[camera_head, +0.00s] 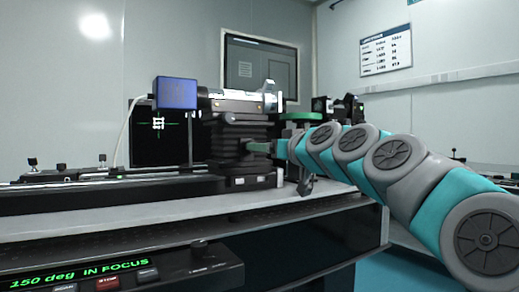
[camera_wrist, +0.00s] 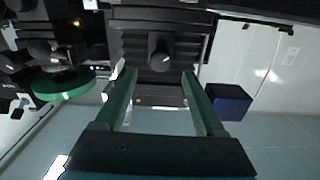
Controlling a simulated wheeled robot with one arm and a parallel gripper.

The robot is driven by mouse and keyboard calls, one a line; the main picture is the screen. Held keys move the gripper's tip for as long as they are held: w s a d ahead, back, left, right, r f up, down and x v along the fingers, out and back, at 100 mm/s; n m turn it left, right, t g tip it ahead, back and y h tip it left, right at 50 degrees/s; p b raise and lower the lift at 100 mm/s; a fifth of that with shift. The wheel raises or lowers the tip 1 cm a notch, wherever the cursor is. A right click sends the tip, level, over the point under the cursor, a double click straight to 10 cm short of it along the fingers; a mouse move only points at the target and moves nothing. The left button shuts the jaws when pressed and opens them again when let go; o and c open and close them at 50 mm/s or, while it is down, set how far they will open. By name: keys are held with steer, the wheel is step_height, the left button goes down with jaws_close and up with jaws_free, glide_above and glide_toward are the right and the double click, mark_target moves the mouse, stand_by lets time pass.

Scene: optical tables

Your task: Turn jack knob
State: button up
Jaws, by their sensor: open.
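The black jack (camera_head: 238,135) with bellows-like sides stands on the optical table (camera_head: 110,223) and carries a silver cylinder with a blue box on its left end. In the wrist view, its dark round knob (camera_wrist: 160,53) sticks out from the black jack face. My gripper (camera_wrist: 159,78) is open, with its two green fingers on either side of the line to the knob. The knob appears just beyond the fingertips, with nothing held. In the head view my gripper (camera_head: 258,147) is at the jack's right front side, and the knob cannot be made out there.
The blue box (camera_head: 176,93) also shows in the wrist view (camera_wrist: 229,101). A green disc (camera_head: 301,116) is right of the jack, close to my arm. A front panel (camera_head: 120,272) reads "150 deg IN FOCUS". A black screen (camera_head: 160,141) with a green cross stands behind.

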steer(key=shift+s+d, duration=0.25)
steer(key=shift+s, duration=0.15)
steer(key=shift+n, duration=0.5)
steer(key=shift+f+b+x, duration=0.2)
steer(key=shift+b+x, duration=2.55)
steer(key=shift+x, duration=1.25)
jaws_close()
